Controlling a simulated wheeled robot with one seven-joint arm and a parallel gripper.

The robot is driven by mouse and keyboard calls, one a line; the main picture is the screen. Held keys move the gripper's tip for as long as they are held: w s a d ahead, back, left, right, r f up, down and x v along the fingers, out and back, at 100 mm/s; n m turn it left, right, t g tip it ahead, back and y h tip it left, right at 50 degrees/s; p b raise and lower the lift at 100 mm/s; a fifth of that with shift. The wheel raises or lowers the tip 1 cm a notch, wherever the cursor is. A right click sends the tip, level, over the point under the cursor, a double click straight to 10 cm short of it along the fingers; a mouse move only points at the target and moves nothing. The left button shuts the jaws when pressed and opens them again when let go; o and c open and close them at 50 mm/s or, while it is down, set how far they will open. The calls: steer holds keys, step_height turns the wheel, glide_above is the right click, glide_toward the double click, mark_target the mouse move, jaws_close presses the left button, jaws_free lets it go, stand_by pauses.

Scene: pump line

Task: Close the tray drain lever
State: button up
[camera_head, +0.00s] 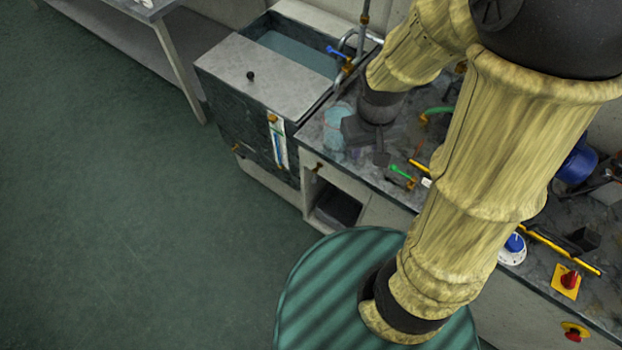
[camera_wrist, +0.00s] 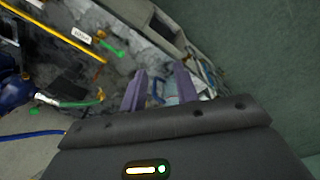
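A small green lever (camera_head: 401,173) on a brass fitting lies at the bench's front part, beside a white label. It also shows in the wrist view (camera_wrist: 112,47), left of my fingers; I cannot read the label to confirm it is the tray drain lever. My gripper (camera_head: 380,158) hangs over the bench, to the left of this lever and apart from it. In the wrist view my gripper's two fingers (camera_wrist: 160,68) stand apart with nothing clearly held. A clear bluish container (camera_head: 336,122) stands just left of the gripper. The gripper partly hides the bench.
A water-filled sink tank (camera_head: 230,75) with a blue-handled tap (camera_head: 338,52) is at the back left. A yellow rail (camera_head: 560,248) runs along the bench, near a red knob (camera_head: 569,279). My arm hides much of the bench. The green floor at left is clear.

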steer(key=a+f+n+g+h+b, duration=0.35)
steer(key=a+f+n+b, duration=0.2)
steer(key=f, duration=0.75)
steer(key=n+t+h+b, duration=1)
steer(key=n+t+b, duration=0.3)
steer(key=n, duration=0.5)
glide_toward(315, 176)
steer(key=s+a+t, duration=0.1)
steer(key=s+a, duration=0.5)
steer(key=a, duration=0.1)
steer(key=shift+w+d+f+p, duration=0.1)
steer(key=shift+d+f+p, duration=0.15)
steer(key=shift+p, duration=0.15)
steer(key=x, duration=1.7)
steer(key=shift+w, duration=0.25)
